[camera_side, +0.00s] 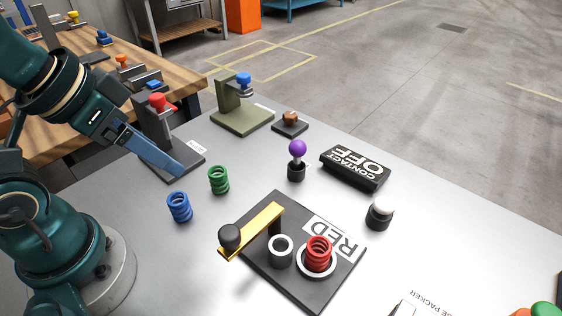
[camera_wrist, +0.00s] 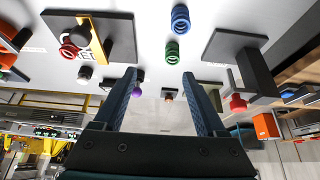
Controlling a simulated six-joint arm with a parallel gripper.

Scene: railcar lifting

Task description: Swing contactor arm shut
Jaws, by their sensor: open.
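The contactor arm is a yellow bar (camera_side: 255,230) with a black knob (camera_side: 230,236) at its free end. It is mounted on a dark base plate (camera_side: 327,290) marked RED. The bar points to the lower left, away from the red coil (camera_side: 318,250), which stands in a white ring on the plate. A black post with a white ring top (camera_side: 281,248) stands between them. A black block (camera_side: 355,167) reads CONTACT OFF. My gripper (camera_side: 182,172) is left of and behind the plate, apart from the contactor arm. In the wrist view its fingers (camera_wrist: 160,76) are spread and empty; the yellow bar (camera_wrist: 96,42) shows at upper left.
A blue coil (camera_side: 179,207) and green coil (camera_side: 219,180) stand between my gripper and the plate.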

